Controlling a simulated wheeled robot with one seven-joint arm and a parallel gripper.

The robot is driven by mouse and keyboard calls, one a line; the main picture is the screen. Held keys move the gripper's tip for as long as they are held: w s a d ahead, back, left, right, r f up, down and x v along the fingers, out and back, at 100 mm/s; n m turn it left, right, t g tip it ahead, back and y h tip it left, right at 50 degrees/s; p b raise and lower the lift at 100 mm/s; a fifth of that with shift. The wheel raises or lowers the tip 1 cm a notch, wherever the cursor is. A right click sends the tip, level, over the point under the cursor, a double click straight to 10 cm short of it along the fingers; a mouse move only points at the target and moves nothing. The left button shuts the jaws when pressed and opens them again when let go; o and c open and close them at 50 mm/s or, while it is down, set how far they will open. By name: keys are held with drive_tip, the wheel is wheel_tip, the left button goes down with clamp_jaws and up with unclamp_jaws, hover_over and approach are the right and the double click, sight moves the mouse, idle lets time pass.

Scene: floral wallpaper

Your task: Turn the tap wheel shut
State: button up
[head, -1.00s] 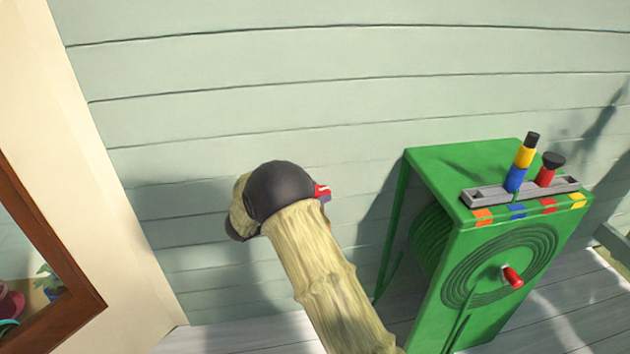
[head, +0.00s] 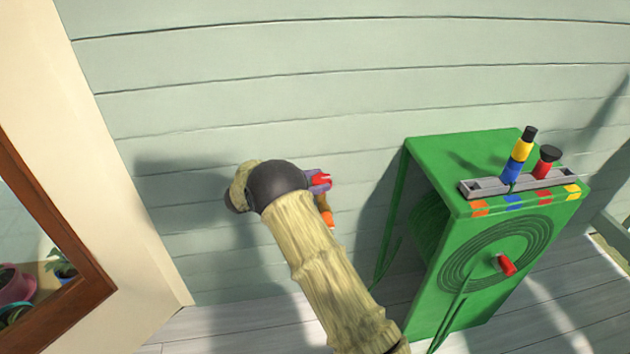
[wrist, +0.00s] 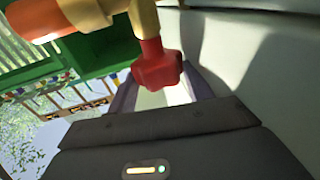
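The red tap wheel (wrist: 157,66) shows in the wrist view on a brass-yellow tap body (wrist: 143,18) with an orange spout end (wrist: 30,18). My gripper (wrist: 162,88) is open, with one purple finger to each side of the wheel. Pale gaps show between the fingers and the wheel; I cannot tell if either touches. In the head view the wheel (head: 321,181) shows red beside the purple finger at the end of my arm, with the orange spout end (head: 328,218) below it. My arm hides most of the tap.
A green hose reel box (head: 425,290) stands to the right, with a grey tray (head: 480,187) holding coloured nozzles on top. Pale green board siding (head: 300,90) runs behind the tap. A brown-framed window (head: 60,255) is at the left.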

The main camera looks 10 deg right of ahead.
drive_tip(key=o, duration=0.4)
drive_tip(key=shift+d+r, duration=0.1)
drive_tip(key=shift+r, duration=0.05)
drive_tip(key=shift+o, duration=0.2)
drive_tip(key=shift+f+n+t+b, duration=0.2)
drive_tip(key=shift+n+t+b, duration=0.2)
drive_tip(key=shift+t+b, duration=0.2)
